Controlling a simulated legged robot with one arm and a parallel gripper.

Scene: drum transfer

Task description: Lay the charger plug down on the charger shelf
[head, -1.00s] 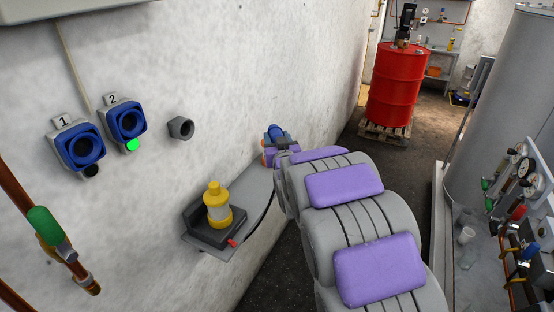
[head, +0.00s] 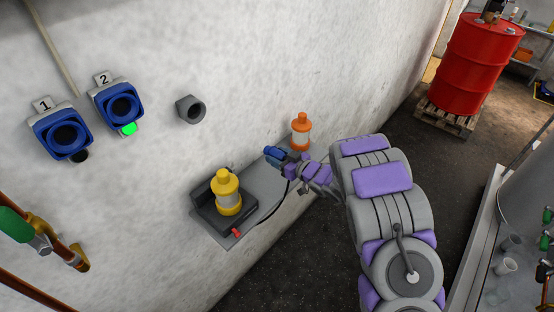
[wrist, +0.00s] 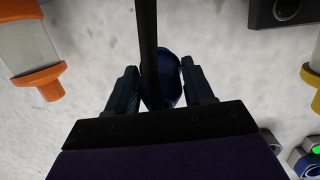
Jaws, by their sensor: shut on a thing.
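The blue charger plug (head: 272,154) is held in my gripper (head: 284,160), which is shut on it. In the wrist view the dark blue plug (wrist: 161,78) sits between the two fingers (wrist: 161,86), and a black cable runs up from it across the picture. The grey charger shelf (head: 262,207) is fixed to the wall. In the head view my gripper is at the shelf's far part, between the yellow lamp and the orange lamp. I cannot tell whether the plug touches the shelf.
A yellow lamp (head: 228,192) stands in a dark charger base (head: 209,215) on the near part of the shelf. An orange lamp (head: 301,132) stands at the far end. Blue sockets 1 (head: 62,132) and 2 (head: 118,104) and a grey holder (head: 191,109) are on the wall.

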